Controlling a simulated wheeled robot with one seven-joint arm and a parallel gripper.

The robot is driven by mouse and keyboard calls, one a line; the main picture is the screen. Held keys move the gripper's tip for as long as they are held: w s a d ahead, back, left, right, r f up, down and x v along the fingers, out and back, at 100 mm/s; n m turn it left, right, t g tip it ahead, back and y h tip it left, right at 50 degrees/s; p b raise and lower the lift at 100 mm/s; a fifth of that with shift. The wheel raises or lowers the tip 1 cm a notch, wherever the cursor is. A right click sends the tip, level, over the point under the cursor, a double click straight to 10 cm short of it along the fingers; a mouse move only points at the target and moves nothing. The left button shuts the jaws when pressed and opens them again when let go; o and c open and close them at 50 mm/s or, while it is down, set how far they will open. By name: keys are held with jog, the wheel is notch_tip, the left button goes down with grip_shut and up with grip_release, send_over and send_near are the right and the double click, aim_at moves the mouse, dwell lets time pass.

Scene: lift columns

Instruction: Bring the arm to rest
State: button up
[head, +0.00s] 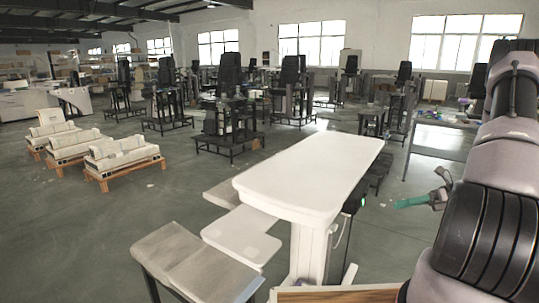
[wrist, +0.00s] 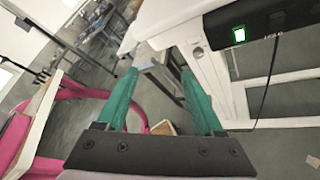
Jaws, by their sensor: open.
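My gripper (head: 402,204) shows at the right of the head view, beside my large arm links, with green fingers pointing left. In the wrist view my gripper (wrist: 159,75) has its two green fingers spread apart, with nothing between them. The white table on a lift column (head: 315,168) stands left of my gripper in the head view, and the two look apart. The wrist view shows this table's underside (wrist: 165,22) past the fingertips, with a black control box (wrist: 262,24) bearing a lit green display.
A grey bench (head: 185,258) stands at the front left. White blocks on wooden pallets (head: 125,155) lie farther left. Several dark lift columns (head: 230,110) fill the back. A pink curved frame (wrist: 75,95) lies left of the fingers in the wrist view. Grey floor is open at mid-left.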

jog(key=s+a+r+n+g+h, duration=0.15)
jog(key=a+r+n+h, duration=0.35)
jog(key=r, duration=0.6)
jog(key=s+a+r+n+g+h, duration=0.1)
jog(key=s+a+r+n+h, duration=0.15)
jog(key=a+r+n, duration=0.6)
jog(key=s+a+r+n+t+h, duration=0.2)
jog(key=s+r+n+t, duration=0.1)
jog(key=s+r+n, duration=0.2)
jog(key=s+a+r+n+t+h, duration=0.2)
jog(key=s+r+n+t, duration=0.2)
jog(key=s+r, duration=0.5)
jog(key=shift+a+r+n, duration=0.35)
jog(key=shift+r+n, duration=0.5)
